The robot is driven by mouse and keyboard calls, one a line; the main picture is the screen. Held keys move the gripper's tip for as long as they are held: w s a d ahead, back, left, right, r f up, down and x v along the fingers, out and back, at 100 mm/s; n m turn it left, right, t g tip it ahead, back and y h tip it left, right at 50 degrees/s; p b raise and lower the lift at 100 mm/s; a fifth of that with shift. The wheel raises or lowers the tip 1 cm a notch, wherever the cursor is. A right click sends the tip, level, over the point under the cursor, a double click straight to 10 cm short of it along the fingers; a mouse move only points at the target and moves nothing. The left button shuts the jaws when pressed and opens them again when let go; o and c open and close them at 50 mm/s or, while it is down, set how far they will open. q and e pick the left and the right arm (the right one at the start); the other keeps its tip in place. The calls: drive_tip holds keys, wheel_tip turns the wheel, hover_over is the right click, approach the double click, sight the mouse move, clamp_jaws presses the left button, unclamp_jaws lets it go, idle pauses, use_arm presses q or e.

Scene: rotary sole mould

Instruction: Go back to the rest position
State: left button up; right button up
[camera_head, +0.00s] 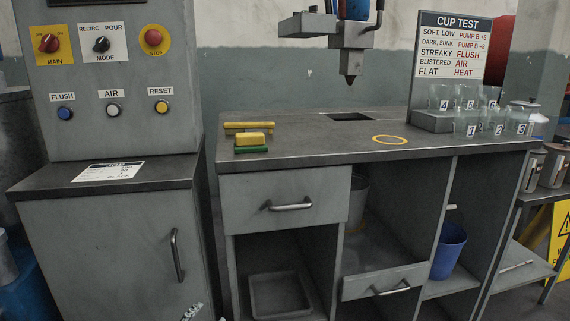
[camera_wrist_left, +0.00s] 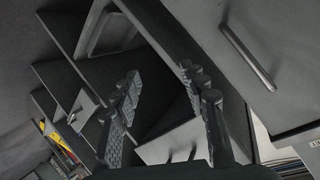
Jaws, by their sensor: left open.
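My left gripper (camera_wrist_left: 162,82) shows in the left wrist view with its two ridged fingers spread apart and nothing between them. It is in front of the grey cabinet front, and a bar handle (camera_wrist_left: 247,56) lies to the right of the fingers. In the head view only small finger tips of it (camera_head: 193,312) show at the bottom edge, low in front of the left cabinet (camera_head: 100,250). The rest of the left arm is out of the head view. My right gripper is in neither view.
The workbench (camera_head: 310,147) carries a yellow block (camera_head: 250,139), a yellow ring (camera_head: 390,139) and several numbered glass cups (camera_head: 471,128). Its upper drawer (camera_head: 285,198) is shut. A blue bucket (camera_head: 449,250) and a grey tray (camera_head: 278,295) stand in its open compartments.

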use_arm(q)
drive_tip(key=s+a+f+n+g, duration=0.1)
drive_tip(key=s+a+f+g, duration=0.2)
drive_tip(key=s+f, duration=0.3)
drive_tip(key=s+a+f+n+g+y, duration=0.1)
drive_tip(key=s+f, duration=0.4)
drive_tip(key=s, duration=0.7)
drive_tip(key=s+a+f+n+g, duration=0.3)
drive_tip(key=s+a+f+g, duration=0.2)
drive_tip(key=s, duration=0.4)
drive_tip(key=shift+s+a+f+g+y, duration=0.25)
drive_tip(key=shift+f+g+y, duration=0.2)
drive_tip(key=shift+f, duration=0.4)
drive_tip(key=shift+c, duration=1.1)
drive_tip(key=shift+w, duration=0.1)
